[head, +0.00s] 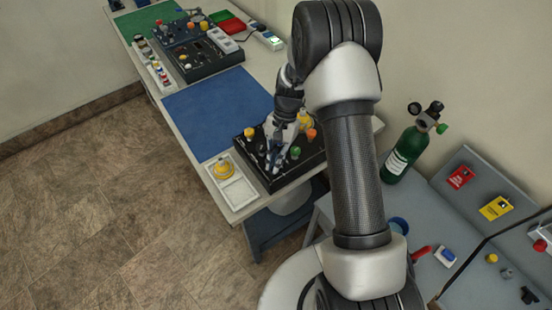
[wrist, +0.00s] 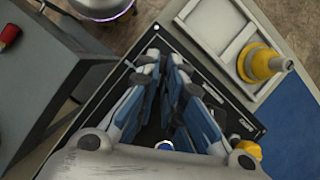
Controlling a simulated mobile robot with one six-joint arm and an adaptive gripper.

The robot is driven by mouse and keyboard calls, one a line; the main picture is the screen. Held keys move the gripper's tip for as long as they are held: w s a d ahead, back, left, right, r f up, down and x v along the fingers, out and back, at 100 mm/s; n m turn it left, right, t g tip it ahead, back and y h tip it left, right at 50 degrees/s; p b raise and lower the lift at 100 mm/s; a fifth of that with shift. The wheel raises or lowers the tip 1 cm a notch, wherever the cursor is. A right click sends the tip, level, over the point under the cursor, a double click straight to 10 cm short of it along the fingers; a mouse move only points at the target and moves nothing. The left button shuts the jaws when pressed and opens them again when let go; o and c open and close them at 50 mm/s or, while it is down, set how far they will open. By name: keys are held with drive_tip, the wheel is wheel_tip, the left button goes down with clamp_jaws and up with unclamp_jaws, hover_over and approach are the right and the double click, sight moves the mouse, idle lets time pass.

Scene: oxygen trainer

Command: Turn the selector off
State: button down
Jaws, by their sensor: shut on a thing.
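The black control panel (head: 262,172) lies on the near end of the long table, with green (head: 295,152), orange (head: 311,134) and yellow (head: 304,120) knobs on top.
A white tray (head: 238,194) with a yellow fitting (head: 223,168) stands left of the panel. A blue mat (head: 215,110) and another panel (head: 200,60) lie farther back. A green oxygen cylinder (head: 403,152) stands right, on a grey bench.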

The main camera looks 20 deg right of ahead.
drive_tip(key=n, duration=0.2)
drive_tip(key=n+h, duration=0.1)
drive_tip(key=n, duration=0.1)
drive_tip(key=n+h+p, duration=0.1)
drive_tip(key=n, duration=0.1)
drive_tip(key=shift+w+a+g, duration=0.15)
drive_tip(key=shift+a+g, duration=0.15)
drive_tip(key=shift+g, duration=0.1)
idle(0.3)
drive_tip(key=c, duration=1.7)
unclamp_jaws()
drive_tip(key=shift+v, duration=6)
drive_tip(key=shift+a, duration=0.15)
